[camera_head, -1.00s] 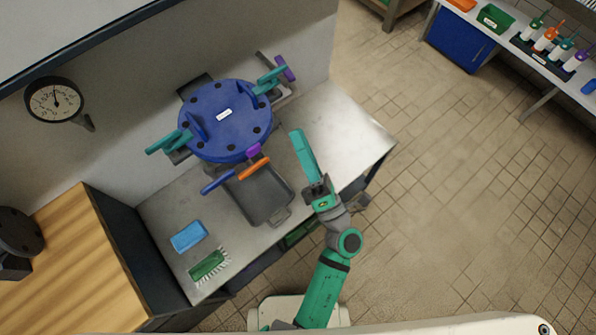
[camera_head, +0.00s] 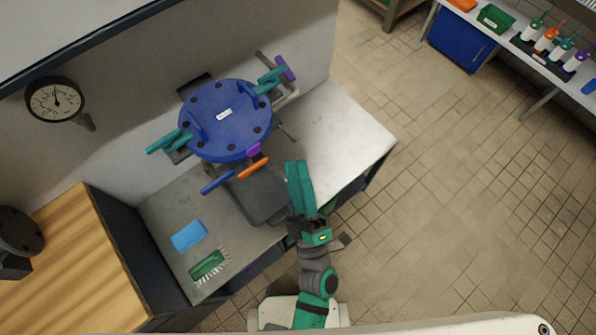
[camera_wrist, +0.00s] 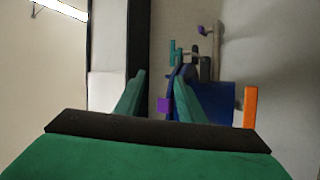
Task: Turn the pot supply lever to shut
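The blue pot (camera_head: 228,120), with a bolted round lid, stands on the metal bench; it also shows in the wrist view (camera_wrist: 218,100). A purple lever handle (camera_head: 286,68) sits on pipework behind its right side and shows in the wrist view (camera_wrist: 204,31). At the pot's front are an orange handle (camera_head: 254,168), a blue handle (camera_head: 217,182) and a small purple piece (camera_head: 253,150). I cannot tell which is the supply lever. My gripper (camera_head: 297,163) is open and empty, right of the orange handle and apart from it. In the wrist view its fingers (camera_wrist: 158,85) stand apart.
A dark tray (camera_head: 262,198) lies on the bench (camera_head: 345,135) below the front handles. A blue sponge (camera_head: 188,235) and green brush (camera_head: 208,265) lie at left. A gauge (camera_head: 55,99) hangs on the wall. The bench's right part is clear.

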